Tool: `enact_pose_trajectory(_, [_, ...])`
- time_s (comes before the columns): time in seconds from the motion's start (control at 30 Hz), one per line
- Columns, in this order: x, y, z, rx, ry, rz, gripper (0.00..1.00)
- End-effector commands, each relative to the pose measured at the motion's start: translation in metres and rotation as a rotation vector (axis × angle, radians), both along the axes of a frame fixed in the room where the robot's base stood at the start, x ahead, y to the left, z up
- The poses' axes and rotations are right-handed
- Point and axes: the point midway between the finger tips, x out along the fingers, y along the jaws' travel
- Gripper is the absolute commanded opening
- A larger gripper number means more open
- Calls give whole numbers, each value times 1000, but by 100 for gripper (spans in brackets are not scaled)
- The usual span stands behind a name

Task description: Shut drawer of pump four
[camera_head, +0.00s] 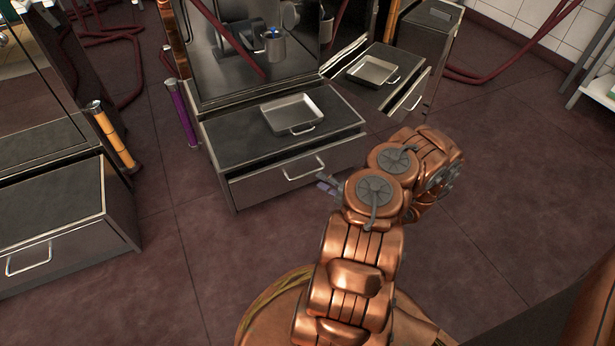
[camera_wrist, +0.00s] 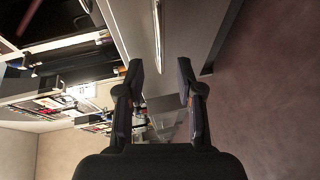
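A grey metal drawer (camera_head: 262,190) with a bar handle (camera_head: 303,173) is in the front of the middle pump's base. Its front appears to stand slightly proud of the cabinet, but I cannot tell how far. No number shows, so I cannot tell which pump is four. My gripper (camera_head: 328,187) is mostly hidden behind my copper arm in the head view, close to the right of that handle. In the wrist view my gripper (camera_wrist: 160,82) is open and empty. A bar handle (camera_wrist: 158,35) on a grey front lies ahead between the fingertips, apparently not gripped.
A shallow metal tray (camera_head: 268,121) rests on the middle base. A second pump base at right has another tray (camera_head: 372,70) and a drawer handle (camera_head: 412,103). A left cabinet has a drawer (camera_head: 62,247). The floor (camera_head: 490,190) at right is clear.

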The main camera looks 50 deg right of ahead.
Motion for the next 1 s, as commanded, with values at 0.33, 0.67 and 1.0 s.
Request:
enact_pose_trajectory(0.33, [39,2,-11,1,0,-1,37])
enact_pose_trajectory(0.67, [72,4,-15,1,0,-2,37])
enact_pose_trajectory(1.0, [75,4,-15,1,0,-3,36])
